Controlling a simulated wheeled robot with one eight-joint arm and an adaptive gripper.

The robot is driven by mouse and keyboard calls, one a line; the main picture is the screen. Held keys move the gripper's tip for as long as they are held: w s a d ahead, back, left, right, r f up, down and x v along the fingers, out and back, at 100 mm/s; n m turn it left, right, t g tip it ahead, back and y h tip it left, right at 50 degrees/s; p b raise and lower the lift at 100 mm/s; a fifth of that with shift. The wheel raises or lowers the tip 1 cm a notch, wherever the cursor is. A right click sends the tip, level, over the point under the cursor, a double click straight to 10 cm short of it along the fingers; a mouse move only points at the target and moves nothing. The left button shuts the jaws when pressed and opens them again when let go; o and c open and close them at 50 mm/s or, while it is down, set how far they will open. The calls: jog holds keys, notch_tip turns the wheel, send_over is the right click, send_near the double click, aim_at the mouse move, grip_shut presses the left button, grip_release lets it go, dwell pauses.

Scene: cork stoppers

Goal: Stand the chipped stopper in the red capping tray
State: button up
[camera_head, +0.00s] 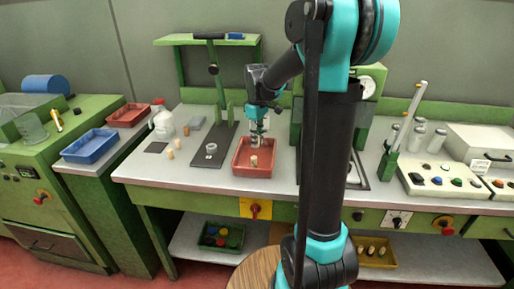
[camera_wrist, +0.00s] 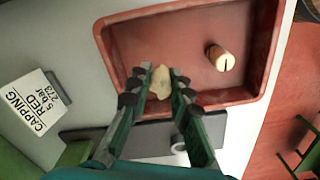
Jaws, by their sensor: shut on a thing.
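The red capping tray (camera_head: 236,168) lies on the bench; in the wrist view its red floor (camera_wrist: 190,30) fills the upper middle. My gripper (camera_head: 257,138) is over the tray, pointing down. In the wrist view my gripper (camera_wrist: 160,80) is shut on a pale stopper (camera_wrist: 161,84) with an uneven outline, which looks chipped. Whether its lower end touches the tray floor cannot be told.
A card reading CAPPING RED (camera_wrist: 35,103) is beside the tray. A dark stand (camera_head: 208,158) with a small pale cylinder (camera_head: 211,148) is to its left. More stoppers (camera_head: 177,144) stand farther left. A blue tray (camera_head: 88,147) and another red tray (camera_head: 128,115) are at far left.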

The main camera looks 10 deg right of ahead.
jog(key=shift+f, duration=1.8)
jog(key=shift+f, duration=0.15)
jog(key=o, duration=0.6)
jog(key=shift+o, duration=0.2)
notch_tip(320, 180, up, 12)
jog(key=shift+r, duration=0.2)
